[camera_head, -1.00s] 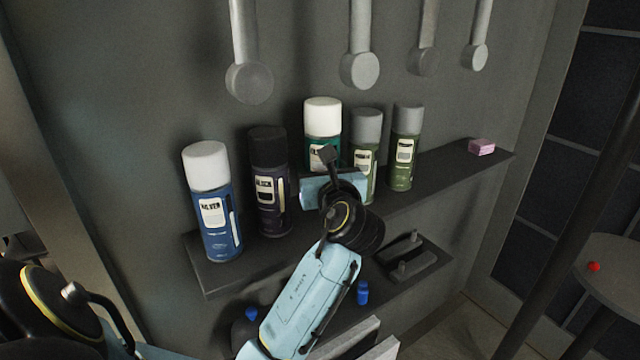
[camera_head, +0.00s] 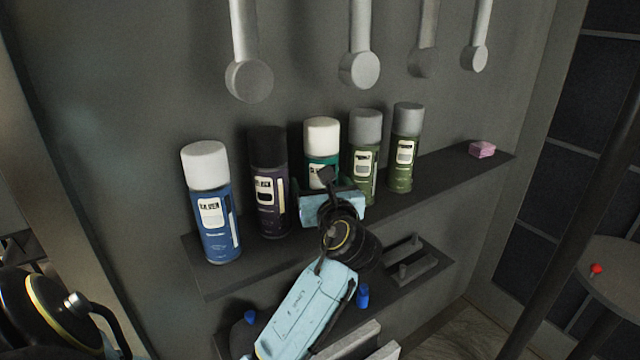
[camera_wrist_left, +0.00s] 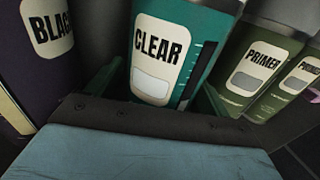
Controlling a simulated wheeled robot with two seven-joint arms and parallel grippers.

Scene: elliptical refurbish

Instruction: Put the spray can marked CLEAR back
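The CLEAR can (camera_head: 322,150) has a white cap and a teal body. It stands upright in the row on the upper shelf, between the black-capped can and a green PRIMER can. In the left wrist view its CLEAR label (camera_wrist_left: 158,48) faces my palm. My left gripper (camera_head: 325,187) is at the can's lower front, one finger on each side of it. In the left wrist view the fingers (camera_wrist_left: 160,85) look spread, with small gaps beside the can near the palm. The can's base is hidden by my gripper. My right gripper is not in view.
Grey tools hang above. A lower shelf (camera_head: 425,275) holds small items.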

